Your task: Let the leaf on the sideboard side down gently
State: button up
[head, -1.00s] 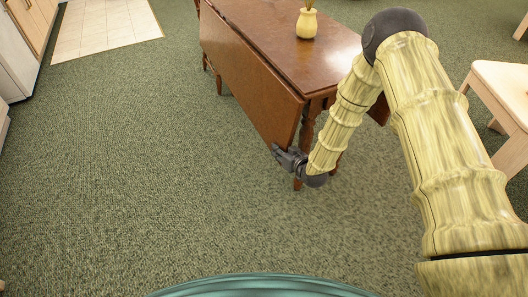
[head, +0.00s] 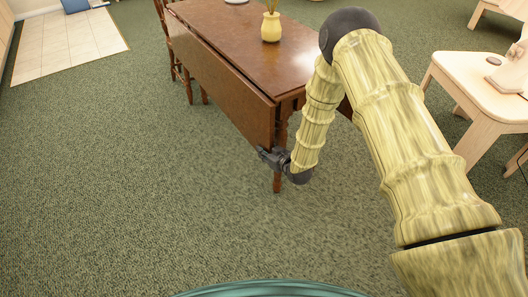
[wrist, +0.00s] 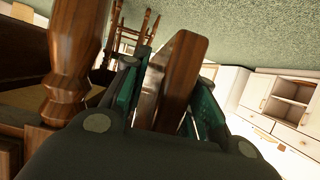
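The brown wooden drop-leaf table (head: 300,62) stands at the upper middle of the head view. Its leaf (head: 225,88) on the left hangs down steeply, close to upright. My gripper (head: 265,156) is at the leaf's lower near corner. In the wrist view the leaf's edge (wrist: 178,65) lies between the two dark green finger pads of my gripper (wrist: 163,105), which look closed against its faces. The exact contact is partly hidden. A turned table leg (wrist: 75,60) stands just left of the fingers.
A yellow vase (head: 271,27) stands on the tabletop. A wooden chair (head: 173,45) is at the table's far left. A pale wooden table (head: 480,90) stands at the right. The green carpet (head: 120,170) is open on the left and in front.

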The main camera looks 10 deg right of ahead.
jog(key=shift+o, duration=0.9)
jog(key=shift+d, duration=0.25)
jog(key=shift+a, duration=0.15)
jog(key=shift+a, duration=0.1)
jog(key=shift+s, duration=0.1)
jog(key=v, duration=1.2)
jog(key=shift+f, duration=0.1)
